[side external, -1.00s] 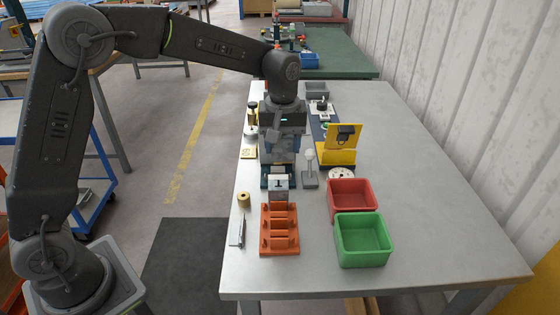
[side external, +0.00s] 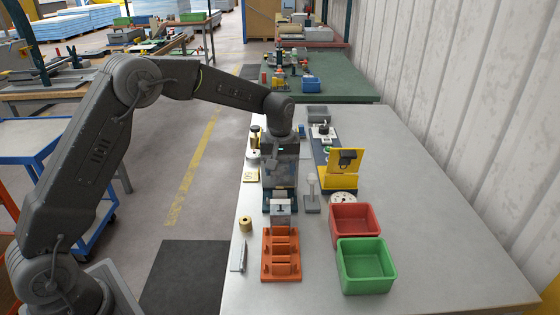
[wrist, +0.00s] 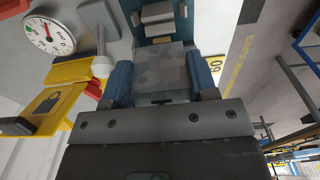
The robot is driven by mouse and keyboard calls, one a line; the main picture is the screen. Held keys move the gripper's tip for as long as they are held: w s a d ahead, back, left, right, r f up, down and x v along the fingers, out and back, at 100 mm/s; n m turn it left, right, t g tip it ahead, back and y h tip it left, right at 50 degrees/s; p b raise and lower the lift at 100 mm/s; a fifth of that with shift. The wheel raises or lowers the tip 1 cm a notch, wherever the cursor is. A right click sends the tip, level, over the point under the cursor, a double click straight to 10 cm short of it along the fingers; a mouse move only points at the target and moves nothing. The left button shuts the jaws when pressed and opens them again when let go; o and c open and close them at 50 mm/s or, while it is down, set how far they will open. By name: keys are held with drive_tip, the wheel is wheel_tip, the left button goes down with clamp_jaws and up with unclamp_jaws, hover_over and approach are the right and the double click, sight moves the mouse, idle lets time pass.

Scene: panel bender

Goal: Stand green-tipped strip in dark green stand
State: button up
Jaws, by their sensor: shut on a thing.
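My gripper (wrist: 160,85) has blue fingers, closed on the two sides of a grey mottled strip (wrist: 160,68). No green tip shows on the strip in the wrist view; its lower end is hidden by the gripper body. In the side external view my gripper (side external: 281,175) is over the far part of the blue-based bender (side external: 280,206), and the strip cannot be told apart from the metal there. I cannot make out a dark green stand for certain in either view.
An orange slotted rack (side external: 281,276) stands in front of the bender. Red (side external: 353,242) and green (side external: 365,285) bins stand to the right. A white-knobbed lever (side external: 312,183) and a yellow padlock panel (side external: 344,160) are close on the right. The front right of the table is clear.

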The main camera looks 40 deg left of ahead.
sight(280, 194)
drive_tip(key=shift+f, duration=2.15)
drive_tip(key=shift+f, duration=1.55)
drive_tip(key=o, duration=1.1)
drive_tip(key=shift+o, duration=0.2)
drive_tip(key=shift+r, duration=0.1)
drive_tip(key=shift+r, duration=4.45)
